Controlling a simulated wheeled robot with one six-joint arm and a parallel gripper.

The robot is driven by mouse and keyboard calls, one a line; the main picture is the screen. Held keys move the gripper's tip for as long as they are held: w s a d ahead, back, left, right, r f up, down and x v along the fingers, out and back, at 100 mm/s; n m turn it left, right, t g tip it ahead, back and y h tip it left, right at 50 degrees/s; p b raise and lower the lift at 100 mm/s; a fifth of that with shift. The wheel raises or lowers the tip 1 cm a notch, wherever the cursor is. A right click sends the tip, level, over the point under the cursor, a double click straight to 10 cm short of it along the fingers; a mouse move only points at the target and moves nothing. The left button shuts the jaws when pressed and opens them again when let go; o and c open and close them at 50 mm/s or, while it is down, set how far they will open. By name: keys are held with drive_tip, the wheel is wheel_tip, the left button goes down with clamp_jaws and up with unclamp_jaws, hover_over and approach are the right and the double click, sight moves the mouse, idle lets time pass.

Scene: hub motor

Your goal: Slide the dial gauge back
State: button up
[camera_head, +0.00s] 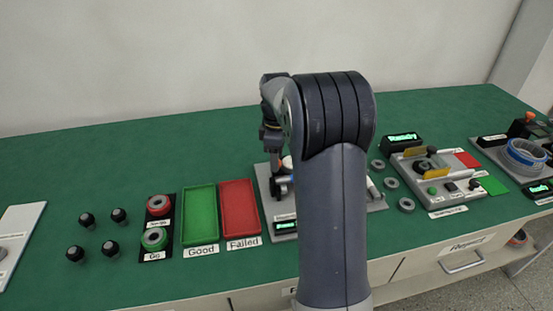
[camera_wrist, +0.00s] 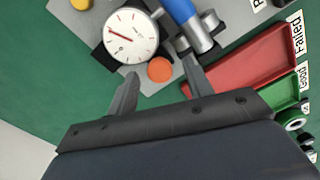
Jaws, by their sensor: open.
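The dial gauge (camera_wrist: 130,36) has a round white face with a red needle and shows at the upper middle of the wrist view, on a grey fixture plate (camera_wrist: 82,18). My gripper (camera_wrist: 168,78) is open, its two dark fingers apart and pointing toward the gauge. An orange round button or cap (camera_wrist: 160,69) shows between the fingers, just beside the dial. A blue cylinder with metal parts (camera_wrist: 186,20) stands right of the dial, close to the right finger. In the head view my arm hides most of the fixture (camera_head: 264,185). I cannot tell whether a finger touches anything.
A green tray (camera_head: 200,240) and a red tray (camera_head: 240,232) lie left of the fixture. Several black knobs (camera_head: 75,253) and ring parts (camera_head: 155,238) stand farther left. Loose grey rings (camera_head: 392,183) and another station (camera_head: 440,195) are on the right. The green table (camera_head: 120,150) is bare at the back left.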

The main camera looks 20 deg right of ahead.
drive_tip(key=shift+f, duration=0.35)
drive_tip(key=shift+c, duration=0.4)
clamp_jaws()
